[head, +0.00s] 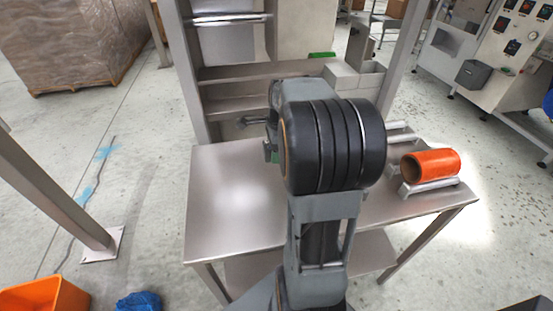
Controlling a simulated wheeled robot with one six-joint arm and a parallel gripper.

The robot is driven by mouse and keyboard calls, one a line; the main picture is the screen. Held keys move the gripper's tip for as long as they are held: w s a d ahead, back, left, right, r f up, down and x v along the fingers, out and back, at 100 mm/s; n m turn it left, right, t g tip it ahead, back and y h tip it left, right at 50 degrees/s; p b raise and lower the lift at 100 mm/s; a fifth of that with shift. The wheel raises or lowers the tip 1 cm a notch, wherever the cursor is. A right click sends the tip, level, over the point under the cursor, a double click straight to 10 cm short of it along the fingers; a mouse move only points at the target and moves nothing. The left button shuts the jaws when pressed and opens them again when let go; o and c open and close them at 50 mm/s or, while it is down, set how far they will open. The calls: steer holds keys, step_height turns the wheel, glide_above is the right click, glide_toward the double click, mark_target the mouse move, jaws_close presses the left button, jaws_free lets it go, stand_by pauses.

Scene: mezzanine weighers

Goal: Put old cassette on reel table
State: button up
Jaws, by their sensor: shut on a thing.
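My gripper (270,148) shows only in part, at the left edge of my dark wrist joint, above the steel table. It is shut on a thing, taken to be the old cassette. A small green patch (275,157) shows there and may be part of it; the rest is hidden behind my arm. The steel table (225,205), likely the reel table, stands in front of me. An orange hollow cylinder (437,163) lies on its side on a metal cradle (425,187) at the table's right end.
Metal rails (399,131) lie behind the orange cylinder. Shelves (235,104) and grey bins (345,78) stand at the table's back. The table's left part is clear. A steel post (55,190) and an orange crate (45,297) stand at left. A blue item (139,302) lies nearby.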

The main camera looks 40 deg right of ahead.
glide_above(272, 166)
steer(key=f, duration=0.5)
steer(key=shift+s+d+f, duration=0.1)
steer(key=shift+d, duration=0.1)
steer(key=shift+f, duration=1.6)
